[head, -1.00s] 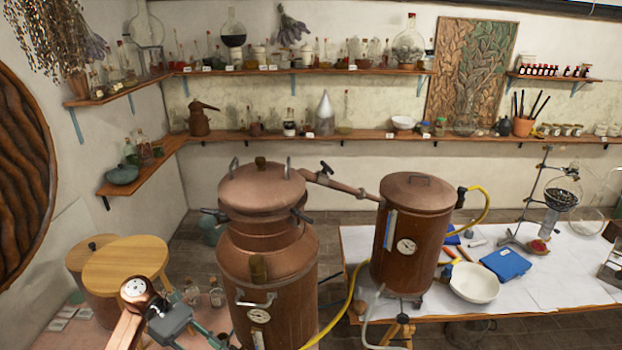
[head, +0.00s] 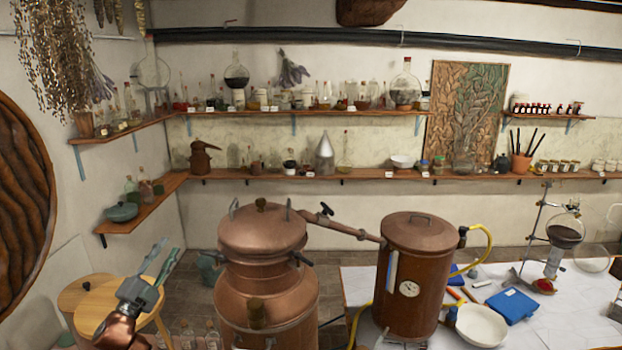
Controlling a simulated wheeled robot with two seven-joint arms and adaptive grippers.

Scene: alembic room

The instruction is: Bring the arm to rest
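My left gripper (head: 167,252) is at the lower left, raised and pointing up and away. Its two grey-green fingers stand apart with nothing visible between them. It is in front of a round wooden table top (head: 100,297) and to the left of the large copper still (head: 264,272). No contact with either shows. My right arm and gripper are not in view.
A copper condenser vessel (head: 408,268) is joined to the still by a pipe. Wall shelves (head: 400,174) carry glassware and jars.

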